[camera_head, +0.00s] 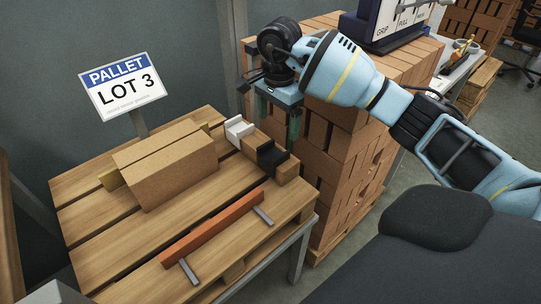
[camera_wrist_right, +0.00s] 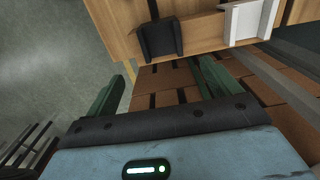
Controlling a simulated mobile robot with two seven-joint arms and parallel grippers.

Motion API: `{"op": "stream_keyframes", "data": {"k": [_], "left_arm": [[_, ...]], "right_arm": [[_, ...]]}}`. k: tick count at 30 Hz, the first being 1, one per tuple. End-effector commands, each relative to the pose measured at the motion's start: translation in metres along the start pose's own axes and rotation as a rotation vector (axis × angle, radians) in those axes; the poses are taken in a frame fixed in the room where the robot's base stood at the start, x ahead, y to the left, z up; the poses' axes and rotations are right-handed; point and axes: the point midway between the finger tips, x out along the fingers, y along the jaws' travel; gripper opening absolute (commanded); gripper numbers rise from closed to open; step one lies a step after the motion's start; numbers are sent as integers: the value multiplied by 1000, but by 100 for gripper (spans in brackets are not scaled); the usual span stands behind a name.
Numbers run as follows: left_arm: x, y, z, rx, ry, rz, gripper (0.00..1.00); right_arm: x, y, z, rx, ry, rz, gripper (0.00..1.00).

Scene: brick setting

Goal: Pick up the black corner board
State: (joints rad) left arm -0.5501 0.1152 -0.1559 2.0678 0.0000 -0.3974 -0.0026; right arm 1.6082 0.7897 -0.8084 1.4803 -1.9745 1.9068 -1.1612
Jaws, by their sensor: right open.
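The black corner board (camera_head: 272,158) sits over the edge of a long wooden block at the right side of the pallet table. It also shows in the right wrist view (camera_wrist_right: 160,40), near the top centre. A white corner board (camera_head: 239,131) sits on the same block farther back and shows in the wrist view (camera_wrist_right: 247,22) too. My right gripper (camera_head: 279,118) is open and empty, with its green fingers apart. It is above and behind the black board in the head view, and the fingertips (camera_wrist_right: 166,67) are short of it in the wrist view. My left gripper is not in view.
A large brown block (camera_head: 177,172) lies on the slatted pallet table (camera_head: 98,250). An orange bar (camera_head: 212,228) with two grey strips lies in front. A brick stack (camera_head: 345,150) stands close to the right. A "LOT 3" sign (camera_head: 122,90) stands behind.

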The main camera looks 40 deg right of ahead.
Motion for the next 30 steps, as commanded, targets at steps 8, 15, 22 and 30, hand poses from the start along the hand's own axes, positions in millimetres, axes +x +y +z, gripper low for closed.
{"op": "stream_keyframes", "data": {"k": [8,15,22,30], "left_arm": [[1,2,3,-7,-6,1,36],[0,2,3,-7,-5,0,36],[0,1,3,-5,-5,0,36],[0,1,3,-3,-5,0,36]], "right_arm": [[24,0,2,-1,-3,2,89],[38,-2,7,-3,-5,3,89],[69,-3,11,0,-4,2,89],[76,-4,11,-1,-3,0,89]]}}
